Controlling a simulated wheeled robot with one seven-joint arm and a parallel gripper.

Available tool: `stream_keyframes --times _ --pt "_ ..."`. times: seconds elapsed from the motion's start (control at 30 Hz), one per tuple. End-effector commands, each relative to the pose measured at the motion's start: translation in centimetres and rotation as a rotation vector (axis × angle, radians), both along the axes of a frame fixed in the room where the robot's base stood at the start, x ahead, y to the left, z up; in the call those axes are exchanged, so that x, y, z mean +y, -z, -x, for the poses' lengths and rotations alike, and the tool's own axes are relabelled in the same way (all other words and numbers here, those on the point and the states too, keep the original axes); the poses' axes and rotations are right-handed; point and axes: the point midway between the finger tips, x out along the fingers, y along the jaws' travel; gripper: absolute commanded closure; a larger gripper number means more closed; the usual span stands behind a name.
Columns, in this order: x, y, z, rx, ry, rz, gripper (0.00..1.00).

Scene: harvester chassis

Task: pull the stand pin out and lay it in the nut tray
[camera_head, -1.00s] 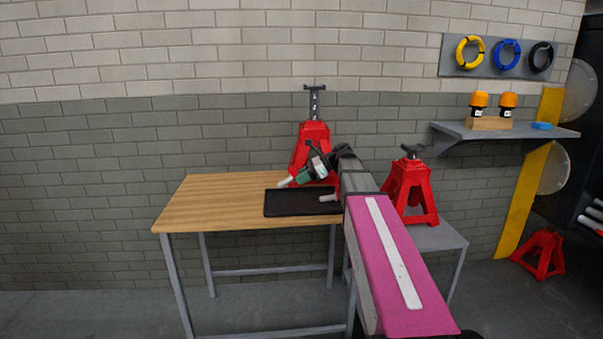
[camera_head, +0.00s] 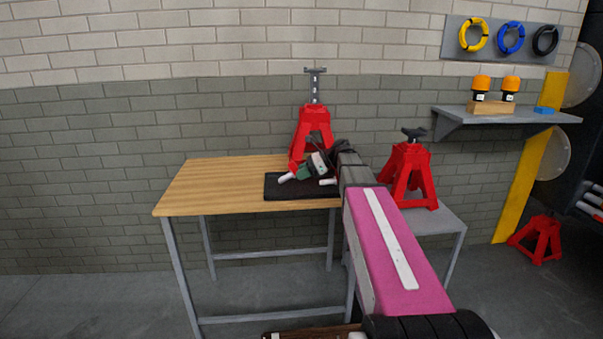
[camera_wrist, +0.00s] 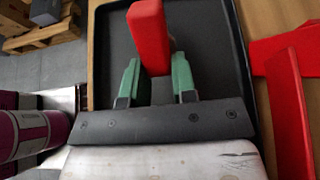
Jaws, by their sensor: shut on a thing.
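My gripper (camera_wrist: 157,75) has green fingers shut on a red block-shaped piece, which I take to be the stand pin (camera_wrist: 150,32). The wrist view shows this piece over the black nut tray (camera_wrist: 112,42); I cannot tell whether it touches the tray floor. In the head view my gripper (camera_head: 311,168) is tilted low over the tray (camera_head: 283,190), which lies on the wooden table. A red jack stand (camera_head: 314,120) with a raised grey post stands just behind the tray. Its pin hole is not clear to see.
The wooden table (camera_head: 215,183) is bare left of the tray. A second red stand (camera_head: 409,178) is on a grey table to the right. Red stand legs (camera_wrist: 292,110) are close on the right in the wrist view. A shelf (camera_head: 480,120) holds orange-topped items.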

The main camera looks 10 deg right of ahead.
Motion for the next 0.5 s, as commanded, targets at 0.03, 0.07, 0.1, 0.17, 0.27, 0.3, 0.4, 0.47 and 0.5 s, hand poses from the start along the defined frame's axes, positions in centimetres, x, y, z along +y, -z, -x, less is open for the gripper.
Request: stream_keyframes --times 0.03,0.07,0.1,0.17,0.27,0.3,0.4,0.47,0.5 --pt "0.01 -0.03 0.0 0.0 0.0 -0.001 1.0" --pt "0.01 -0.03 0.0 0.0 0.0 -0.001 0.65" --pt "0.01 -0.03 0.0 0.0 0.0 -0.001 0.52" --pt "0.01 -0.03 0.0 0.0 0.0 -0.001 0.45" --pt "0.0 -0.02 -0.01 0.0 0.0 0.0 0.45" --pt "0.0 -0.02 0.0 0.0 0.0 0.0 0.45" --pt "-0.05 -0.01 0.0 0.0 0.0 0.001 0.45" --pt "-0.23 -0.11 -0.01 0.0 0.0 0.0 0.45" --pt "-0.46 -0.23 -0.03 0.0 0.001 0.0 0.45"
